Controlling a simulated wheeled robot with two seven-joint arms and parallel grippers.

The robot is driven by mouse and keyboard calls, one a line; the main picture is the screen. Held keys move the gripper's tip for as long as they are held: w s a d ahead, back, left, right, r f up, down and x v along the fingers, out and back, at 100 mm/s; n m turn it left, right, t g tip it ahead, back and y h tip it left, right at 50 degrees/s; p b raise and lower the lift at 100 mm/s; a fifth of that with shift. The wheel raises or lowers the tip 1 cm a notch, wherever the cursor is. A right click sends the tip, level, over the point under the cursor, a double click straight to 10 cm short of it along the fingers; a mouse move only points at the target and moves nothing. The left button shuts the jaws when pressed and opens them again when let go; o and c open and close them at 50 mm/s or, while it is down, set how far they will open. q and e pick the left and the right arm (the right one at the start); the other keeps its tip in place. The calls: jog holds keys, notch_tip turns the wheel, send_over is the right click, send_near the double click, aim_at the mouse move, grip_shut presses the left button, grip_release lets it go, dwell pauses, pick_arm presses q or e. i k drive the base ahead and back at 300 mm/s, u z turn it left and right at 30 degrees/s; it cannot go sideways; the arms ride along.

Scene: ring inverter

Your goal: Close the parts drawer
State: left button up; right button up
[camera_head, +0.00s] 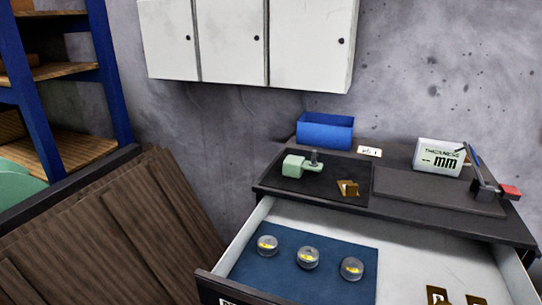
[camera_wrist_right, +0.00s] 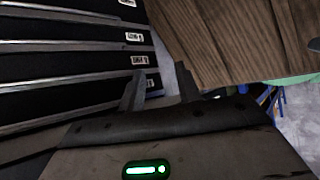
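The parts drawer (camera_head: 240,238) is pulled out from the dark cabinet in the head view. Its front panel (camera_head: 212,286) shows at the bottom left, and the rest of the front is cut off by the frame. Inside lie a blue mat (camera_head: 328,284) with three round clear-topped pieces and some brown-and-black tags at the right. In the right wrist view my right gripper (camera_wrist_right: 158,85) has its two fingers apart with nothing between them. It is near a stack of black labelled drawer fronts (camera_wrist_right: 75,62), and I cannot tell whether it touches them. My left gripper is in neither view.
On the cabinet top are a blue bin (camera_head: 325,131), a green clamp-like tool (camera_head: 302,166), a small brass piece (camera_head: 348,188) and a thickness display (camera_head: 438,157). Brown wooden boards (camera_head: 120,235) lean at the left, beside a blue shelf rack (camera_head: 35,115).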

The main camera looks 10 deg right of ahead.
aim_at(399, 261)
jog(key=u, duration=0.05)
jog(key=k, duration=0.45)
jog(key=z, duration=0.25)
jog(key=i, duration=0.4)
jog(key=z, duration=0.85)
jog(key=k, duration=1.2)
jog(key=z, duration=0.6)
jog(key=i, duration=0.9)
jog(key=u, duration=0.65)
